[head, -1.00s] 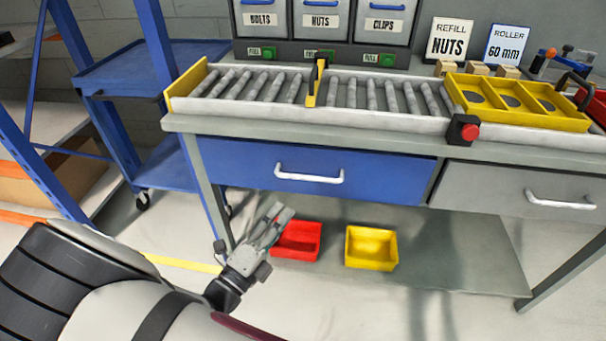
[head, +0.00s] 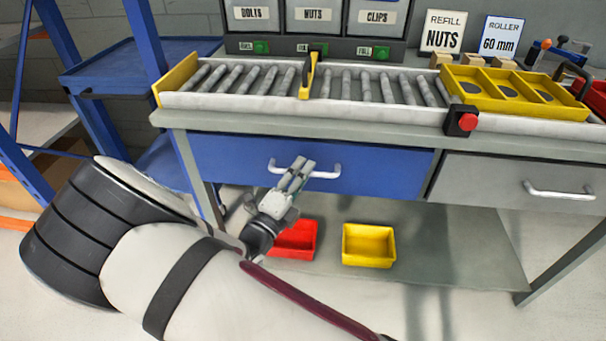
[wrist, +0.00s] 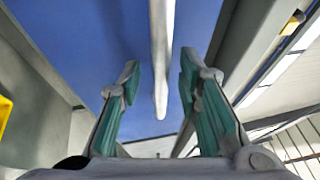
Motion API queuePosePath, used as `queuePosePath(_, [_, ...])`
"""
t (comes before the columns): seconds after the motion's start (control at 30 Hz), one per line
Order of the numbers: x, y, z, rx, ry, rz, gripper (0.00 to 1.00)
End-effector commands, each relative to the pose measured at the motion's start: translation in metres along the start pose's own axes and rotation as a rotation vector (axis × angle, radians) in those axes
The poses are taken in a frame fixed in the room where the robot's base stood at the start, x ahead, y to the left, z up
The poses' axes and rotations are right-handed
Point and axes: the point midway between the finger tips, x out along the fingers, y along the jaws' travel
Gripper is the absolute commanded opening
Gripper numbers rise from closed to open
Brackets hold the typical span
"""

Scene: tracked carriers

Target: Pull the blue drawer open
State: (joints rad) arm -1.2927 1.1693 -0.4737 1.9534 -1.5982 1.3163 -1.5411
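The blue drawer (head: 375,173) is under the left part of the bench top and looks shut. Its white bar handle (head: 322,175) runs level across its front; my gripper hides part of it. My gripper (head: 300,170) is in front of the handle's left half in the head view. In the wrist view my gripper (wrist: 155,88) is open, its two green-padded fingers apart. The handle (wrist: 161,60) appears between and beyond the fingertips, touching neither finger. The blue drawer front (wrist: 85,45) fills the upper background there.
A grey drawer (head: 490,185) with its own handle is to the right. A red bin (head: 298,240) and a yellow bin (head: 369,246) sit on the lower shelf. The roller conveyor (head: 240,100) and a red stop button (head: 467,122) are on the bench above.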

Motion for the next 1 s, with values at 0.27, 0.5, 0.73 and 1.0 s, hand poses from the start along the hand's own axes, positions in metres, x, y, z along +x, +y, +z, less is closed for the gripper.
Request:
queuePosePath(0.27, [0.006, 0.000, 0.000, 0.000, 0.000, 0.000, 0.31])
queuePosePath(0.5, [0.005, 0.000, 0.000, 0.000, 0.000, 0.000, 0.00])
queuePosePath(0.73, [0.005, 0.000, 0.000, 0.000, 0.000, 0.000, 0.00])
queuePosePath(1.0, [-0.010, -0.005, -0.006, -0.001, -0.001, 0.001, 0.00])
